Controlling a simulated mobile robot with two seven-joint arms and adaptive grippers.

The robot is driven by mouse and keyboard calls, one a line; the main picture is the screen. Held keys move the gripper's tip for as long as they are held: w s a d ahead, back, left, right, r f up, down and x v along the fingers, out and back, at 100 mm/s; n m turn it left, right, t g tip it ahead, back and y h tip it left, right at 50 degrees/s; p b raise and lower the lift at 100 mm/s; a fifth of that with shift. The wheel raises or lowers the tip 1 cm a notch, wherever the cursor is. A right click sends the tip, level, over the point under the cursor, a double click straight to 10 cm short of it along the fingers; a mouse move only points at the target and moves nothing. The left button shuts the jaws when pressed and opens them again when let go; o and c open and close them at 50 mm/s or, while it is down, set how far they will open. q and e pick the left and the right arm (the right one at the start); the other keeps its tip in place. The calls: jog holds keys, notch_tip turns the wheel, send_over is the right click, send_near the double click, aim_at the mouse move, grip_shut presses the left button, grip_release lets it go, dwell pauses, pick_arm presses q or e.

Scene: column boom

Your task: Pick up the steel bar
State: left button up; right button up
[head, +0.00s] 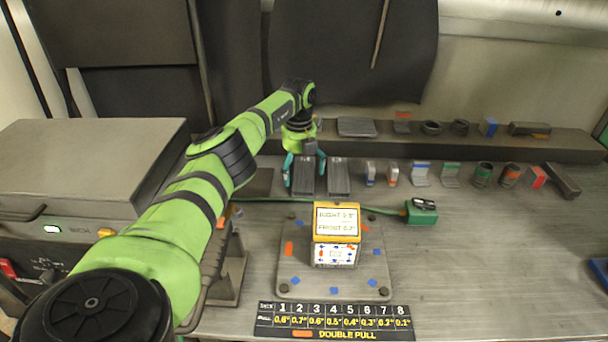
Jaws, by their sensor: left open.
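Two flat grey steel bars lie side by side at the back middle of the bench: a left one (304,180) and a right one (338,178). I cannot tell which the task means. My left gripper (304,171) is open, pointing down over the left bar. One teal finger shows on each side of that bar. I cannot tell the height of the fingertips or whether they touch it. My right gripper is out of view.
A yellow-topped display box (337,219) stands on a grey plate (300,280) in front. A green box (421,212) with a cable is to its right. Several small blocks and cylinders line the back, with a dark bar (562,180) at right.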

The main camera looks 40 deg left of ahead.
pick_arm(q)
jog(key=c, duration=1.6)
jog(key=shift+r, duration=0.1)
jog(key=shift+c, duration=0.2)
